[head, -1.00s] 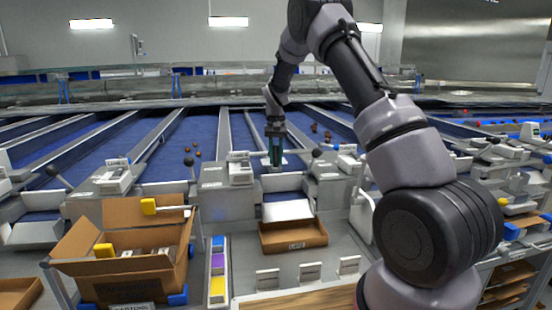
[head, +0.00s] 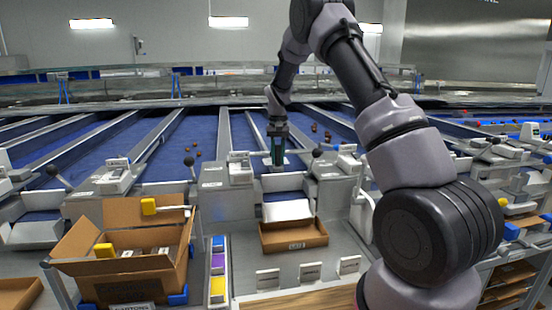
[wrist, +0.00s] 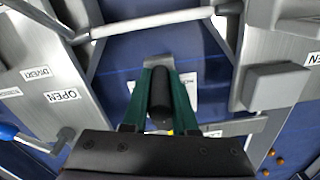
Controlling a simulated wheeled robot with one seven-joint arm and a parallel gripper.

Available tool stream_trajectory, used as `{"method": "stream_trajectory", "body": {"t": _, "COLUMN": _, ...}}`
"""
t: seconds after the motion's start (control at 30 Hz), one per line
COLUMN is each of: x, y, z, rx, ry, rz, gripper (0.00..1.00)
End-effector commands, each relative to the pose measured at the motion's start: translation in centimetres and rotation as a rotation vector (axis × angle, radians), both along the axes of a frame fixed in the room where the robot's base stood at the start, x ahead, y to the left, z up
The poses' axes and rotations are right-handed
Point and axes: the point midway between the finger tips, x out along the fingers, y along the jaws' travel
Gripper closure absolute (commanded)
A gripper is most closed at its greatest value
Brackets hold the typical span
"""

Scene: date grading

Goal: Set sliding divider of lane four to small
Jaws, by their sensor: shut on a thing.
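My gripper (head: 277,163) is in the blue lane in the middle of the head view, just behind the lane's front gate. In the wrist view my gripper (wrist: 160,75) has its green fingers on either side of a black cylindrical knob (wrist: 160,92), shut on it. I take this knob to be the sliding divider's handle; the divider's body is mostly hidden. A white label (wrist: 188,90) lies beside the right finger, partly covered, its word unclear. Another label (wrist: 212,134) shows lower down. The lane number is not readable.
Lane walls (head: 224,135) flank the gripper closely. A cardboard tray (head: 293,243) and an open carton (head: 125,215) are in front. Dates lie in neighbouring lanes.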

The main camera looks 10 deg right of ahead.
Motion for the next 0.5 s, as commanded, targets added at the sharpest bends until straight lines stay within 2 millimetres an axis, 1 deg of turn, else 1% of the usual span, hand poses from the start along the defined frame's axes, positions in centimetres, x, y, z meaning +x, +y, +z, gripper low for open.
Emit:
{"method": "stream_trajectory", "body": {"t": 0.03, "x": 0.1, "y": -1.5, "z": 0.1, "rx": -0.001, "ry": -0.002, "rz": -0.009, "gripper": 1.0}}
{"method": "stream_trajectory", "body": {"t": 0.1, "x": 0.0, "y": -3.0, "z": 0.1, "rx": -0.001, "ry": -0.001, "rz": -0.011, "gripper": 1.0}}
{"method": "stream_trajectory", "body": {"t": 0.2, "x": 0.0, "y": -4.5, "z": 0.1, "rx": -0.001, "ry": -0.001, "rz": -0.009, "gripper": 1.0}}
{"method": "stream_trajectory", "body": {"t": 0.3, "x": 0.0, "y": -5.3, "z": 0.1, "rx": -0.001, "ry": -0.001, "rz": -0.007, "gripper": 1.0}}
{"method": "stream_trajectory", "body": {"t": 0.5, "x": 0.0, "y": -5.3, "z": 0.0, "rx": -0.002, "ry": -0.001, "rz": -0.004, "gripper": 1.0}}
